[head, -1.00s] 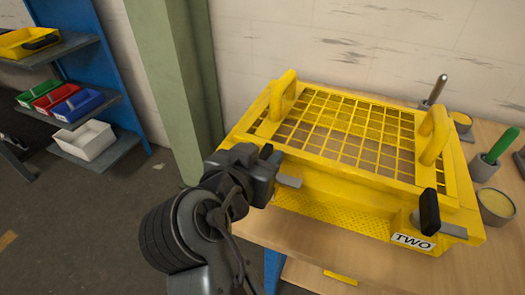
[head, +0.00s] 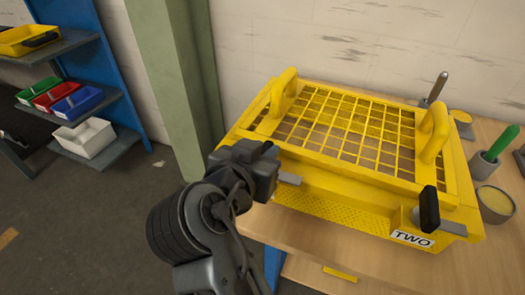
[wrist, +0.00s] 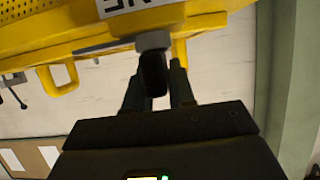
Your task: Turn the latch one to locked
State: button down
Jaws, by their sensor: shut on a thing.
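The yellow guard (head: 330,185) with a mesh top sits on the wooden bench. Latch one is at its front left corner; its grey metal bar (head: 290,179) points right from my gripper (head: 266,160). In the wrist view, the black handle of latch one (wrist: 153,72) lies between the two fingers of my gripper (wrist: 159,88), which is shut on it. Part of a white label (wrist: 125,6) ending in "NE" shows near it. My gripper hides the handle in the head view.
Latch two's black handle (head: 429,208) stands upright above the "TWO" label (head: 412,239). Two yellow grab handles (head: 284,92) rise from the guard. A green post (head: 180,80) stands behind my arm. Tools and round tins (head: 495,204) are at the right.

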jog(key=shift+n+y, duration=0.3)
jog(key=n+y+p, duration=0.1)
jog(key=y, duration=0.1)
jog(key=n+y+p, duration=0.1)
jog(key=n+y, duration=0.1)
jog(key=shift+d+r+n+t+p, duration=0.2)
jog(key=shift+n+t+p, duration=0.1)
jog(key=n+y+p, duration=0.3)
jog(key=y, duration=0.1)
jog(key=shift+r+p, duration=0.1)
jog(key=shift+p, duration=0.3)
jog(key=n+g+y+p, duration=0.1)
jog(key=n+y, duration=0.1)
jog(key=shift+a+n+g+y+p, duration=0.1)
jog(key=shift+n+g+y+p, duration=0.2)
jog(key=shift+p, duration=0.05)
jog(key=n+g+y, duration=0.1)
jog(key=n, duration=0.1)
jog(key=n+g+y+b, duration=0.1)
jog(key=y, duration=0.1)
jog(key=shift+w+f+n+g+y, duration=0.1)
jog(key=shift+f+n+g+y, duration=0.2)
jog(key=shift+f+n, duration=0.1)
jog(key=n+g+y+b, duration=0.2)
jog(key=n+g+b, duration=0.1)
jog(key=n+g, duration=0.1)
jog(key=shift+a+r, duration=0.1)
jog(key=shift+n+g+b, duration=0.3)
jog(key=shift+g+b, duration=0.05)
jog(key=shift+g, duration=0.05)
